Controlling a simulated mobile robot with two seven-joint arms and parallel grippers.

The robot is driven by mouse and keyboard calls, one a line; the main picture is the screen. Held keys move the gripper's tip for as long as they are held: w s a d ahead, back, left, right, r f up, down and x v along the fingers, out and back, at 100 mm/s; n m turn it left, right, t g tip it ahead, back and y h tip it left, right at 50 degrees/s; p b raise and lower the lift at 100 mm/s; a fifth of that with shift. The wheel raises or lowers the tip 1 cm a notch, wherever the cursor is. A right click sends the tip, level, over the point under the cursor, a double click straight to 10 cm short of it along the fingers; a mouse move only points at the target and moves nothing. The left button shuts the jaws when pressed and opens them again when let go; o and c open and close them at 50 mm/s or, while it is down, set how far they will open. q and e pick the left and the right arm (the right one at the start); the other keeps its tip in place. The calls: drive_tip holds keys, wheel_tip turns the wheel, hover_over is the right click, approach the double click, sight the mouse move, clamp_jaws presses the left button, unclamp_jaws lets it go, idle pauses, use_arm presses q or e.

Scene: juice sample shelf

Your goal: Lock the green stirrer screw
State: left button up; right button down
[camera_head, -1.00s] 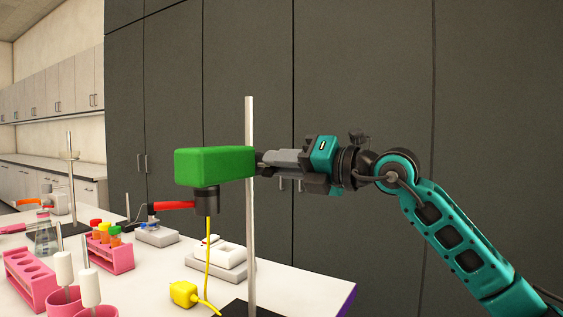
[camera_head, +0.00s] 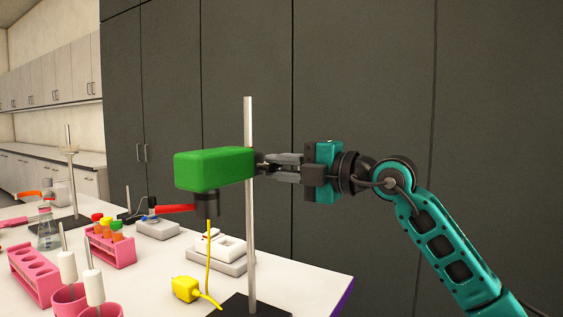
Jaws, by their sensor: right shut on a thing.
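The green stirrer (camera_head: 214,169) is a green box with a dark cylinder (camera_head: 207,204) below it, held up at the metal stand rod (camera_head: 249,225). Its screw is at the right side of the box, by the rod, and is mostly hidden by my fingers. My right gripper (camera_head: 266,164) comes in from the right, level with the box, with its fingertips shut on the screw just right of the rod. My left gripper is not in view.
A yellow plug (camera_head: 186,289) with a cord, a white scale-like device (camera_head: 220,252), pink tube racks (camera_head: 34,274) and pink cups (camera_head: 69,301) stand on the white table (camera_head: 300,291). Dark cabinets (camera_head: 370,80) fill the back. The table's right edge is clear.

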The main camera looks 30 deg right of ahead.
drive_tip(key=shift+r, duration=0.1)
idle(0.5)
drive_tip(key=c, duration=1.1)
unclamp_jaws()
use_arm(q)
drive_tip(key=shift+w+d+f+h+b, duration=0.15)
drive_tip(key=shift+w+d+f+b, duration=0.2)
drive_tip(key=shift+b, duration=0.55)
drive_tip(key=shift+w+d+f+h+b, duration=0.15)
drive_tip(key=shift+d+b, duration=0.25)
drive_tip(key=shift+b, duration=0.5)
use_arm(e)
drive_tip(key=shift+v, duration=6.5)
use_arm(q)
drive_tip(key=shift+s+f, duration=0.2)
use_arm(e)
drive_tip(key=shift+w, duration=0.1)
